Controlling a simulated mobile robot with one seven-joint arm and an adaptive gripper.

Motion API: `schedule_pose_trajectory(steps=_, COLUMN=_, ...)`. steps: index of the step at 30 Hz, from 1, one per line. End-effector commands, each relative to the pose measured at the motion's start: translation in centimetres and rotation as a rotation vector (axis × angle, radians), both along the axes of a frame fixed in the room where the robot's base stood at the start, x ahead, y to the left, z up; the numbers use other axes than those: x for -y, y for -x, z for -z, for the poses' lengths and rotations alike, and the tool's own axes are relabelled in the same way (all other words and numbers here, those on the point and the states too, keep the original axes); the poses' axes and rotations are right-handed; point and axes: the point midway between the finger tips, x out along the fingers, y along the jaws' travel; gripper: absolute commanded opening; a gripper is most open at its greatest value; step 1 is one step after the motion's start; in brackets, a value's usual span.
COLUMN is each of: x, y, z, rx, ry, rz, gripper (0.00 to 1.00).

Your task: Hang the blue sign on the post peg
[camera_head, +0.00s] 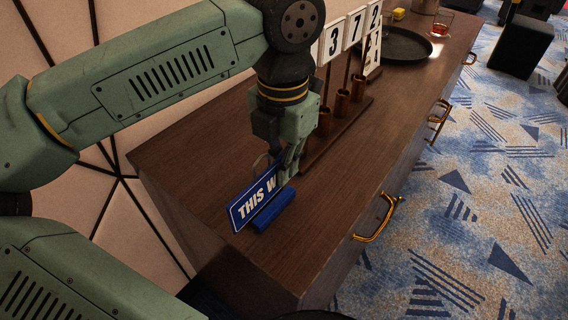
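The blue sign (248,207) with a white border and white letters "THIS W" stands tilted at a blue holder (272,211) on the wooden cabinet top. My gripper (283,172) points down at the sign's right end, and its fingers hide the rest of the lettering. I cannot tell whether the fingers are closed on the sign or only around it. Behind my gripper is a dark wooden rack (330,138) with upright posts and copper cups (341,103). White number cards (355,29) hang at the posts. My arm hides part of the rack, and no bare peg is clear to see.
A round black tray (407,46) lies farther back on the cabinet top (330,200). A glass of red drink (441,22) and a small yellow item (398,14) are beyond. The front right of the top is clear. Brass handles (378,222) stick out from the cabinet front.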

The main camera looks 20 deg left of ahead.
Motion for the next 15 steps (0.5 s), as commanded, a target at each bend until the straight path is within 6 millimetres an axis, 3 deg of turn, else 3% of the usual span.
schedule_pose_trajectory(steps=4, x=-0.2, y=-1.6, z=0.0, rx=-0.002, ry=-0.001, rz=0.0, gripper=0.0)
schedule_pose_trajectory(steps=9, x=-0.2, y=-1.4, z=2.7, rx=-0.002, ry=0.0, rz=0.0, gripper=0.0)
schedule_pose_trajectory(steps=15, x=-0.2, y=-1.4, z=3.3, rx=0.0, ry=-0.001, rz=-0.001, gripper=0.0)
